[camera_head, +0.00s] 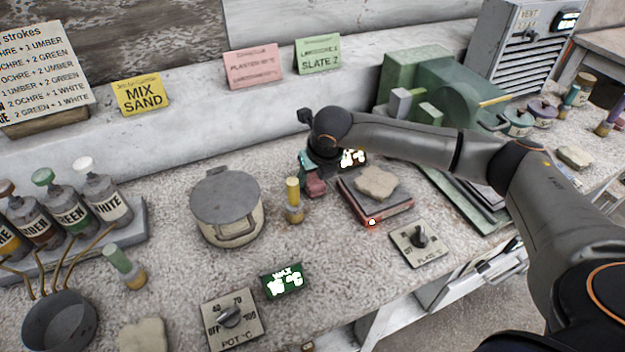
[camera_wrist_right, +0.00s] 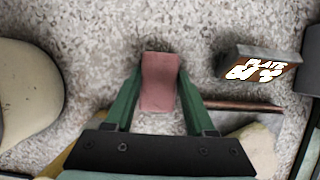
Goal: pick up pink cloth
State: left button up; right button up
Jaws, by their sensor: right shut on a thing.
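The pink cloth (camera_head: 314,184) is a small folded pad, between the lidded pot and the hot plate in the head view. In the right wrist view the cloth (camera_wrist_right: 160,82) sits between the two green fingers. My right gripper (camera_head: 307,170) is shut on it, pointing down at the worktop; it also shows in the right wrist view (camera_wrist_right: 159,96). I cannot tell whether the cloth is clear of the surface. Part of the gripper is hidden behind my wrist in the head view. My left gripper is not in view.
A lidded pot (camera_head: 227,208) stands left of the cloth, with a yellow-capped vial (camera_head: 293,203) close by. The hot plate (camera_head: 386,213), with a beige cloth (camera_head: 376,182) on top, is just right. Bottles (camera_head: 105,196) stand at left. Some speckled worktop is clear in front.

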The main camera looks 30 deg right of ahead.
aim_at(312, 177)
jog(key=shift+r, duration=0.15)
jog(key=shift+r, duration=0.3)
notch_tip(312, 177, up, 2)
jog(key=shift+r+b, duration=0.1)
jog(key=shift+b, duration=0.25)
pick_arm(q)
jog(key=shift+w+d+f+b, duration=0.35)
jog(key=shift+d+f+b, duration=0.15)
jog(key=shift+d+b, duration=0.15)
pick_arm(e)
jog(key=s+a+r, duration=0.1)
jog(key=s+r, duration=0.9)
jog(key=s, duration=0.4)
jog(key=shift+a, duration=0.35)
jog(key=o, duration=0.8)
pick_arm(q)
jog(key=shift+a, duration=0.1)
pick_arm(e)
jog(key=c, duration=0.7)
